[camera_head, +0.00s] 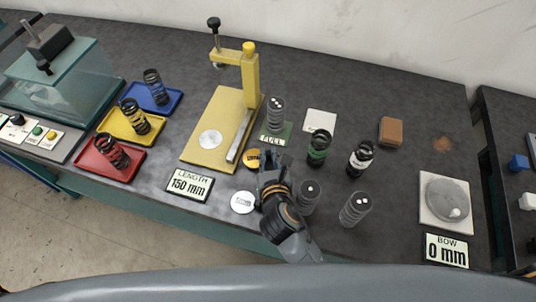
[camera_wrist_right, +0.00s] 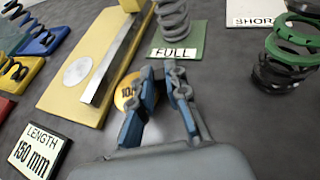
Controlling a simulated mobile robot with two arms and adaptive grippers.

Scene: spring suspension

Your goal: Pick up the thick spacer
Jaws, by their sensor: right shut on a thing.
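A round orange disc (camera_head: 252,159) marked with black text lies at the fingertips of my right gripper (camera_head: 270,162), on the dark bench in front of the yellow press. In the right wrist view the disc (camera_wrist_right: 124,94) shows "10" and is partly covered by the left finger. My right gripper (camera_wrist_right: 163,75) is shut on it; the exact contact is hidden. My left gripper is not in view.
Close by stand grey springs (camera_head: 307,197), (camera_head: 355,208), a green-banded spring (camera_head: 319,147) and a spring on the FULL plate (camera_head: 276,138). The yellow press (camera_head: 212,125), length display (camera_head: 189,184) and colored trays (camera_head: 110,158) are left. The bow gauge (camera_head: 446,203) is right.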

